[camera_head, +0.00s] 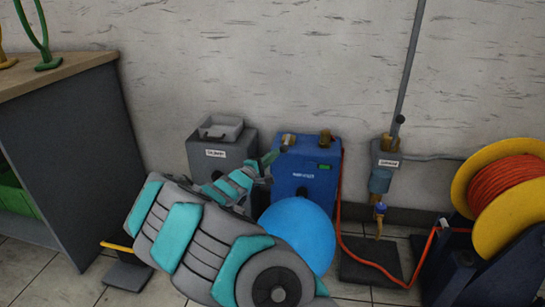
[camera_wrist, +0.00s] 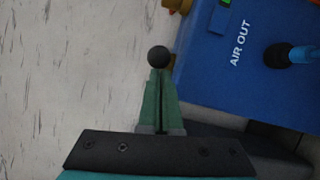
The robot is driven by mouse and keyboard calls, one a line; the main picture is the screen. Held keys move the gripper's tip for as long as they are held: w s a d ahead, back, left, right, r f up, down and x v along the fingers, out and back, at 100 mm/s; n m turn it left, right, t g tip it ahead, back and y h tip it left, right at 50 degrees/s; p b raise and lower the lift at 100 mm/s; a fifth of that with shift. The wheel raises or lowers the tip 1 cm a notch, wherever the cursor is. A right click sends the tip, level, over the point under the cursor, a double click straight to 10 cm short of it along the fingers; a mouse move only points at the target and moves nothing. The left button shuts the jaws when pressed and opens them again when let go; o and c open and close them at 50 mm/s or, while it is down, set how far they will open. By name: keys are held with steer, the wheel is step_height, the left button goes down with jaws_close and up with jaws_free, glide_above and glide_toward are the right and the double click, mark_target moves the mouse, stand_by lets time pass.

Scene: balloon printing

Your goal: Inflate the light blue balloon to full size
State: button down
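The balloon (camera_head: 302,228), a plain bright blue, is round and swollen in front of the blue air machine (camera_head: 308,172). My arm hides its lower left. In the wrist view, a blue neck (camera_wrist: 300,54) sits on a dark round port beside the words AIR OUT on the machine (camera_wrist: 215,85). My gripper (camera_head: 270,159) is at the machine's upper left edge. In the wrist view its green fingers (camera_wrist: 159,80) are together, with a black ball knob (camera_wrist: 158,56) at their tips. I cannot tell whether the knob or its stem is gripped.
A grey labelled box (camera_head: 214,155) stands left of the machine. A wall pipe with a valve (camera_head: 380,207) and an orange hose reel (camera_head: 500,185) are at the right. A red hose (camera_head: 365,262) runs along the floor. A wood-topped cabinet (camera_head: 70,150) is at the left.

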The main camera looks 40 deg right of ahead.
steer(key=shift+s+d, duration=0.15)
steer(key=shift+s, duration=0.1)
steer(key=v, duration=1.1)
steer(key=shift+a+f+p, duration=0.35)
steer(key=shift+a+f, duration=0.05)
steer(key=shift+a, duration=0.05)
steer(key=shift+r, duration=0.1)
